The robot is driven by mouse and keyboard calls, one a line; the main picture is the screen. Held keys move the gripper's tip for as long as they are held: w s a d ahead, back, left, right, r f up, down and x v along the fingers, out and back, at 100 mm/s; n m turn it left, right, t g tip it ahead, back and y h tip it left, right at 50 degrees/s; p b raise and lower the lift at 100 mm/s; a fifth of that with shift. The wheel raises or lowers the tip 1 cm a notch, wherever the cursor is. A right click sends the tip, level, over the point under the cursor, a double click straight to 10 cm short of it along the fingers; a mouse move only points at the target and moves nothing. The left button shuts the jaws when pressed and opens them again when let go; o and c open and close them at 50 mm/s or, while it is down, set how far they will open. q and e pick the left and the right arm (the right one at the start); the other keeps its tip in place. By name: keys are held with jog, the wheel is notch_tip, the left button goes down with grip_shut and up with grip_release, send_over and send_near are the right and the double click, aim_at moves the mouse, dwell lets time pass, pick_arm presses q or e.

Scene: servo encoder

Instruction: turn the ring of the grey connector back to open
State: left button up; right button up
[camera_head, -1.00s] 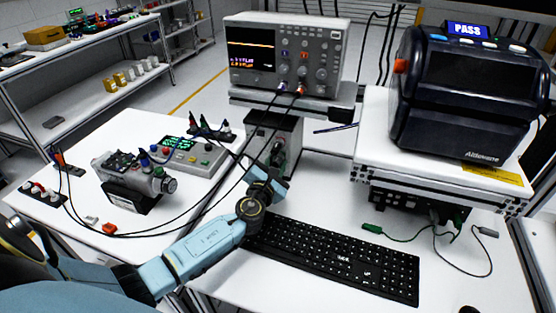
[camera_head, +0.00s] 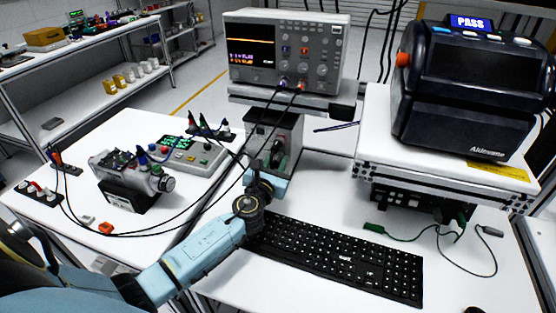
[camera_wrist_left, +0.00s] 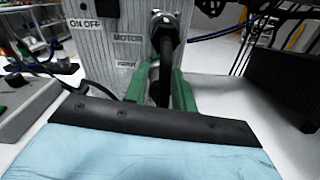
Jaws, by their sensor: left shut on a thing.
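The grey connector (camera_wrist_left: 165,35) shows in the left wrist view as a dark, ribbed cylinder on the light panel (camera_wrist_left: 105,55) marked ON OFF and MOTOR. My left gripper (camera_wrist_left: 162,78) has its two green fingers shut on the connector, one on each side, at its lower part. How far the ring is turned cannot be read. In the head view my left gripper (camera_head: 277,162) is at the front of the grey box (camera_head: 290,130) under the oscilloscope, and the connector is mostly hidden there. My right gripper is not in view.
The oscilloscope (camera_head: 285,50) stands above the box, with black cables looping down to the left. A black keyboard (camera_head: 340,258) lies under and right of my left arm. A motor unit (camera_head: 130,180) stands at left. A dark machine reading PASS (camera_head: 465,90) is at right.

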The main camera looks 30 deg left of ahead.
aim_at(274, 165)
pick_arm(q)
jog(key=shift+n+b, duration=0.6)
jog(key=shift+n, duration=1.3)
jog(key=shift+n+b, duration=0.3)
jog(key=shift+n, duration=1.2)
jog(key=o, duration=0.5)
jog(key=shift+p+v, duration=0.3)
jog(key=shift+v, duration=4.2)
